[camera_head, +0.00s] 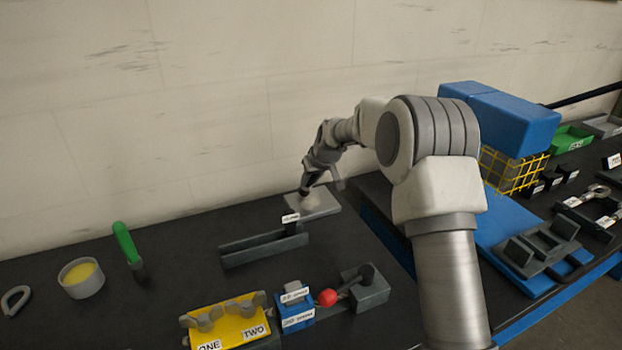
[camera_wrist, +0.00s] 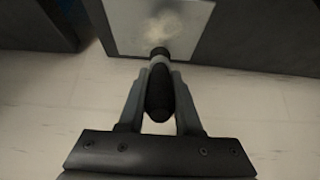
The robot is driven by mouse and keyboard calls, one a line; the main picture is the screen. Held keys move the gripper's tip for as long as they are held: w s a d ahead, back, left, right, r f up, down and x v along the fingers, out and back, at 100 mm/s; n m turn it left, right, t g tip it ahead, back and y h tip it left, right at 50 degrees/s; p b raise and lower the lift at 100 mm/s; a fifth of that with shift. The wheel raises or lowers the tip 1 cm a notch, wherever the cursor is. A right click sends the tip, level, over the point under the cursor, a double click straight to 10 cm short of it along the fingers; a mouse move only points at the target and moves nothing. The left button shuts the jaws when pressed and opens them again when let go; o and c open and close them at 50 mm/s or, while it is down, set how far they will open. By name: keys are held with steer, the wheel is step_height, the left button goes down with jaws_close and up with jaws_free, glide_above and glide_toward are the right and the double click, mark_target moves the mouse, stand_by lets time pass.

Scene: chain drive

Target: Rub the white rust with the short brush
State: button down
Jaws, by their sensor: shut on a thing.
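My gripper (camera_wrist: 160,105) is shut on a short dark brush (camera_wrist: 159,95), holding it by its black handle between the two fingers. The brush's far end is against or just over a light grey plate (camera_wrist: 120,22). A pale, cloudy patch of white rust (camera_wrist: 172,25) lies on this plate at the brush's end. In the head view the plate (camera_head: 322,208) lies at the back of the black bench near the wall, with my gripper (camera_head: 306,190) over its left part. The bristles are too small to make out, so contact cannot be told for sure.
A grey channel holder (camera_head: 262,250) with a labelled block stands in front of the plate. A green-handled tool (camera_head: 126,245), a cup of yellow stuff (camera_head: 81,278) and a yellow labelled block (camera_head: 228,320) are farther left and nearer. A blue machine with a yellow cage (camera_head: 512,170) stands right.

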steer(key=shift+s+d+b, duration=1.6)
steer(key=shift+s+b, duration=0.85)
steer(key=shift+s, duration=1.2)
steer(key=w, duration=0.1)
steer(key=w+p, duration=0.1)
steer(key=w, duration=0.2)
steer(key=shift+a+f, duration=0.1)
steer(key=shift+a, duration=0.25)
steer(key=shift+w+a+p, duration=0.25)
steer(key=shift+w+p, duration=0.2)
steer(key=shift+w, duration=0.15)
steer(key=shift+w+a+p, duration=0.3)
steer(key=shift+w+p, duration=0.15)
steer(key=shift+w, duration=0.2)
steer(key=shift+w+a+p, duration=0.25)
steer(key=shift+w+p, duration=0.2)
steer(key=shift+w, duration=0.15)
steer(key=shift+w+d, duration=0.15)
steer(key=shift+d, duration=0.4)
steer(key=s+d+b, duration=0.3)
steer(key=s+b, duration=0.2)
steer(key=s, duration=0.2)
steer(key=shift+s, duration=0.15)
steer(key=shift+r, duration=0.2)
steer(key=shift+r+p, duration=1.85)
steer(key=shift+r, duration=1.05)
